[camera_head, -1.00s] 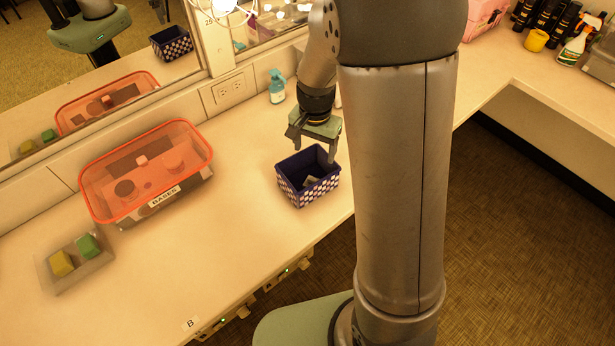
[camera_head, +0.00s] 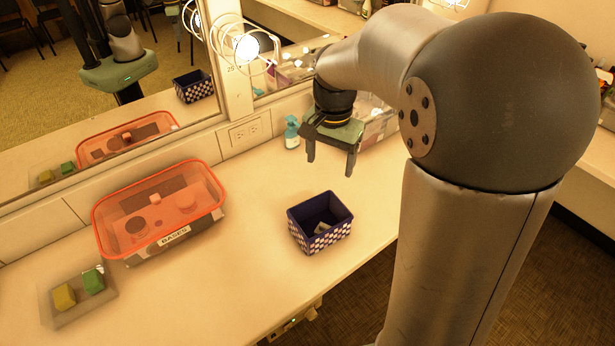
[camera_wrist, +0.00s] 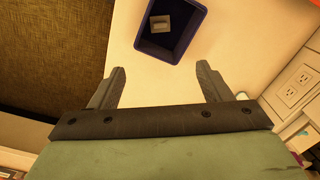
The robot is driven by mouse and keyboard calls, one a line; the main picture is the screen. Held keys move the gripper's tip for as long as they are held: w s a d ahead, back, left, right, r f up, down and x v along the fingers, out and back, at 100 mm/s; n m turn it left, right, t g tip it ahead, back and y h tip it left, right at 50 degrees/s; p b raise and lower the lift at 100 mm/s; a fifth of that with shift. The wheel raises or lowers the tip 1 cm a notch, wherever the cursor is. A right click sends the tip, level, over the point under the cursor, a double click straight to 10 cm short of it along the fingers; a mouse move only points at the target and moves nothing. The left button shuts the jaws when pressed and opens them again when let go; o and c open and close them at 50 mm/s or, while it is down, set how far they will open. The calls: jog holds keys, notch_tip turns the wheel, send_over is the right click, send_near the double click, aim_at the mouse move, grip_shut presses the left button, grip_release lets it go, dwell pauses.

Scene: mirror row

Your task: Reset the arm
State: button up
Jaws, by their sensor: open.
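My gripper (camera_head: 331,168) is open and empty, raised above the counter with its fingers pointing down. Its two fingers also show apart in the wrist view (camera_wrist: 160,88). The dark blue checkered basket (camera_head: 306,241) stands on the counter below and in front of my gripper, clear of the fingers. A small pale item (camera_head: 322,229) lies inside the basket; it also shows in the wrist view (camera_wrist: 161,22).
A clear bin with an orange rim (camera_head: 160,251), labelled "BASES", stands left on the counter (camera_head: 220,300). A tray (camera_head: 62,319) holds a yellow and a green block. A blue spray bottle (camera_head: 291,136) stands by the mirror wall. Mirrors reflect the scene.

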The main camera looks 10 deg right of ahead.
jog(key=shift+s, duration=0.1)
jog(key=s+f+n, duration=0.3)
jog(key=s+n, duration=0.5)
jog(key=s, duration=1.2)
jog(key=shift+f+t, duration=0.2)
jog(key=shift+t, duration=0.1)
